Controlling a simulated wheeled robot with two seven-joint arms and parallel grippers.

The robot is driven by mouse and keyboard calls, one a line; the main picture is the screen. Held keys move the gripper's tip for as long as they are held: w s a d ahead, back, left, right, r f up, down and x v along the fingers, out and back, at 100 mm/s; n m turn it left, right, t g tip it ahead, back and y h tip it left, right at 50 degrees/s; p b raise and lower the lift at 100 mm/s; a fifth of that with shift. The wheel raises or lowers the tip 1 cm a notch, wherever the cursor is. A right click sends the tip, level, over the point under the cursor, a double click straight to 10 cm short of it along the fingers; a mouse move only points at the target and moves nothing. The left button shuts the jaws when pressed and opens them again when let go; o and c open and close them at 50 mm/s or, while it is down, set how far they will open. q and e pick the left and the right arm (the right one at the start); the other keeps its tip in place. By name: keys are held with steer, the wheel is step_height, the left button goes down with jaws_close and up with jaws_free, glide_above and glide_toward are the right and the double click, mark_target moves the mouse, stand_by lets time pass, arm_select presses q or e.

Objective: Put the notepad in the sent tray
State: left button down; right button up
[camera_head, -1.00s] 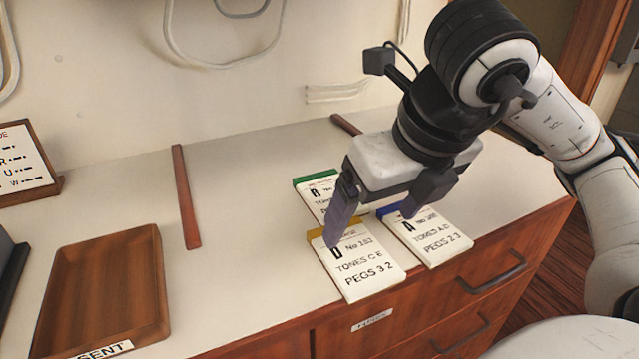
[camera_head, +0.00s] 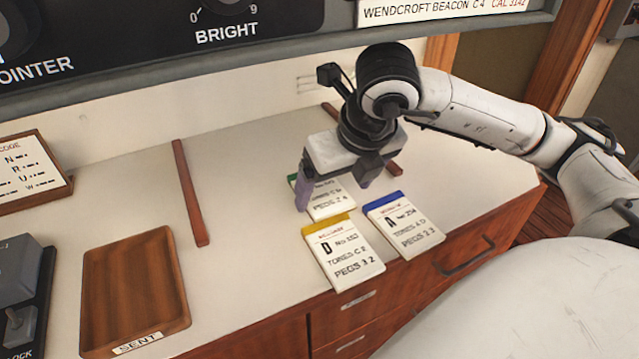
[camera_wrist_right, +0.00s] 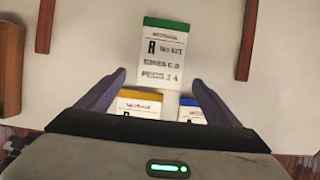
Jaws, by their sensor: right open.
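Three message notepads lie on the white counter. The green-topped pad R (camera_head: 329,203) is partly hidden under my right gripper (camera_head: 334,192) in the head view. In the right wrist view it lies in full (camera_wrist_right: 165,55), ahead of and between the open fingers (camera_wrist_right: 158,88). The yellow-topped pad D (camera_head: 343,255) and the blue-topped pad A (camera_head: 404,226) lie nearer the counter's front edge. My right gripper is open and empty above the pads. The brown wooden sent tray (camera_head: 135,290), labelled SENT, is empty at the left. My left gripper is not in view.
A wooden strip (camera_head: 190,192) runs along the counter between the tray and the pads; another strip (camera_head: 362,140) lies behind the gripper. A code board (camera_head: 32,172) and a grey lever box (camera_head: 20,290) are at the left. A console (camera_head: 250,40) overhangs the back.

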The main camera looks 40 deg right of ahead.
mark_target(321, 190)
steer(key=w, duration=0.1)
steer(key=w+p, duration=0.1)
steer(key=w, duration=0.1)
steer(key=shift+w+d+r, duration=0.1)
steer(key=shift+d+r, duration=0.05)
steer(key=shift+d, duration=0.25)
steer(key=x, duration=0.3)
steer(key=shift+c, duration=0.2)
steer(key=c, duration=1.2)
steer(key=shift+o, duration=0.2)
